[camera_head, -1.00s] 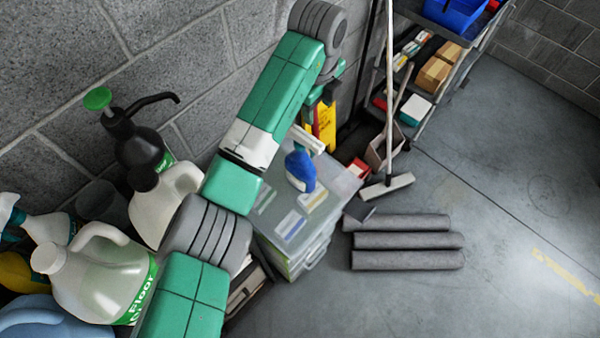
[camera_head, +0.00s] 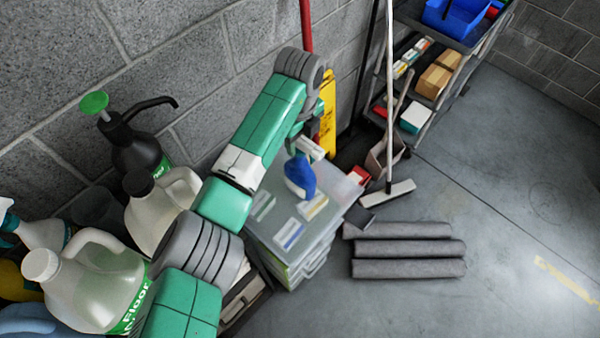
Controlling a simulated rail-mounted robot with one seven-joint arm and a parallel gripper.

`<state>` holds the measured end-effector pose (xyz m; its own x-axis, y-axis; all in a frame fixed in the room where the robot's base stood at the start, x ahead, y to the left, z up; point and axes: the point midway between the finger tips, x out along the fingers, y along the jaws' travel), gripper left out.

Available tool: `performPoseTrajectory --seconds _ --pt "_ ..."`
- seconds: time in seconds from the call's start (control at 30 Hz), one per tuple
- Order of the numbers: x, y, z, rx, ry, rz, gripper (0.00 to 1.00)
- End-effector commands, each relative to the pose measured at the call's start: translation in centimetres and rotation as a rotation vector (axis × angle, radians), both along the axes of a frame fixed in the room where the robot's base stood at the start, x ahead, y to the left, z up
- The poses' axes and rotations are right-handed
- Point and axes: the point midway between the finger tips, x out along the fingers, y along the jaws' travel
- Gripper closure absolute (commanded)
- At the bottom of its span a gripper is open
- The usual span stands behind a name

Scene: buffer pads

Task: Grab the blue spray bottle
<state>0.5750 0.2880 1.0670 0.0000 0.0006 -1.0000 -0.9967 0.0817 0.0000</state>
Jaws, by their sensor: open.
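The blue spray bottle (camera_head: 300,178) stands upright on top of a translucent drawer cabinet (camera_head: 268,238), near its back edge. Its upper end is close to a white piece that I cannot clearly tell apart from the bottle's head. My gripper (camera_head: 301,140) points down just above and behind the bottle, at the end of my green and grey arm. It is open and nothing shows held in it. Its fingertips are partly hidden by my arm, and I cannot tell whether they touch the bottle.
Large jugs (camera_head: 95,280) and a black pump bottle (camera_head: 138,145) crowd the left. Grey rolls (camera_head: 408,248) lie on the floor right of the cabinet. A broom (camera_head: 388,193) and a loaded shelf cart (camera_head: 440,75) stand behind. The floor at right is clear.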

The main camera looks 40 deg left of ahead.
Motion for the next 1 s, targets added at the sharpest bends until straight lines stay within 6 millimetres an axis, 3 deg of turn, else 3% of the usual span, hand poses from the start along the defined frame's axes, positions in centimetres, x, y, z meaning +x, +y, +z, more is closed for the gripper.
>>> performPoseTrajectory --seconds 0.13,0.37,1.0 --pt "0.00 -0.01 0.03 0.000 0.000 0.000 0.55" --pt "0.01 -0.02 0.05 0.000 0.000 0.000 1.00" --pt "0.01 -0.03 0.08 0.000 0.000 0.000 1.00"
